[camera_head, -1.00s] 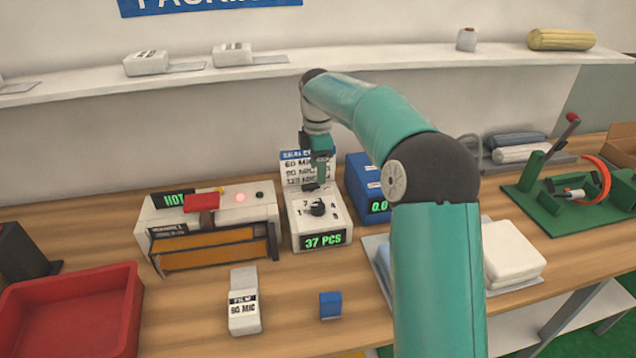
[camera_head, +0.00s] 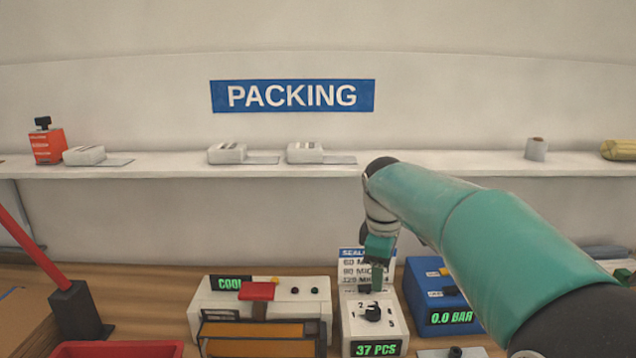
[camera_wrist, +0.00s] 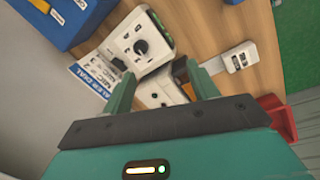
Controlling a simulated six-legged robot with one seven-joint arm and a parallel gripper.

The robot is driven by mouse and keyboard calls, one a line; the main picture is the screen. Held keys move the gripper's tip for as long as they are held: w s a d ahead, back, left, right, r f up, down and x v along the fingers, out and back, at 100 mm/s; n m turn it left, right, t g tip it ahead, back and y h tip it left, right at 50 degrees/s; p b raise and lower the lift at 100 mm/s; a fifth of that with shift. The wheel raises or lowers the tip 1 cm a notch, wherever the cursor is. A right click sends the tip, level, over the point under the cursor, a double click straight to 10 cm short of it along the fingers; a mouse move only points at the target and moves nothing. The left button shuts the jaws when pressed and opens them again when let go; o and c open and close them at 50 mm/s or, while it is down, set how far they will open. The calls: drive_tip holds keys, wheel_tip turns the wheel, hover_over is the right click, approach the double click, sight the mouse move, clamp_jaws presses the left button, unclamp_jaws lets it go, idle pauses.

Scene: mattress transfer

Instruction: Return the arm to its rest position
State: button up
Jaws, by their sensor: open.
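My teal arm reaches in from the lower right in the head view. Its gripper (camera_head: 377,275) points down just above the white dial box (camera_head: 374,335) reading 37 PCS, in front of the sealer dial sign (camera_head: 366,264). In the wrist view my gripper (camera_wrist: 163,88) has its two fingers apart with nothing held between them. The dial box (camera_wrist: 137,42) with its black knob lies beyond the fingers, apart from them.
The white sealer (camera_head: 262,300) reading COOL stands left of the dial box. A blue box (camera_head: 437,295) reading 0.0 BAR stands close on the right. A shelf (camera_head: 440,165) runs behind. A red tray (camera_head: 115,350) and red lever (camera_head: 32,245) are at left.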

drive_tip(key=s+d+f+m+t, duration=0.1)
drive_tip(key=s+m, duration=0.5)
drive_tip(key=s, duration=0.7)
drive_tip(key=s+f+m+t, duration=0.3)
drive_tip(key=s+m, duration=0.4)
drive_tip(key=s, duration=0.7)
drive_tip(key=shift+d+y, duration=0.4)
